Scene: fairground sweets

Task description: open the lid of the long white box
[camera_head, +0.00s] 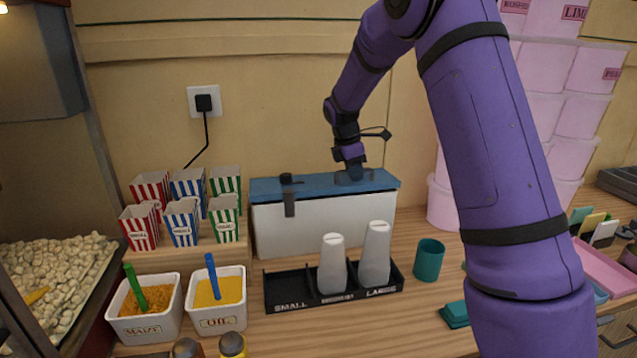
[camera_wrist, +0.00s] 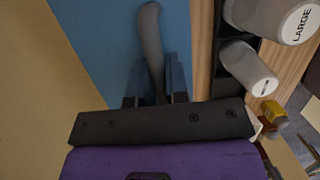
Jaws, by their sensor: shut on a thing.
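The long white box (camera_head: 322,224) stands against the back wall. Its blue lid (camera_head: 320,187) lies flat on top and looks closed; it fills much of the wrist view (camera_wrist: 100,40). A dark clip-like piece (camera_head: 289,201) hangs over the front edge at the lid's left part. My gripper (camera_head: 352,176) is over the right part of the lid. In the wrist view its two blue-grey fingers (camera_wrist: 155,88) are shut on a grey curved handle (camera_wrist: 149,35) on the lid. The handle's near end is hidden between the fingers.
A black cup rack (camera_head: 290,291) with two white cups stands in front of the box. Striped cartons (camera_head: 184,219) are left, above tubs of maize (camera_head: 144,322) and oil (camera_head: 216,325). A teal cup (camera_head: 428,260) is right. Pink tubs (camera_head: 566,118) are stacked behind.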

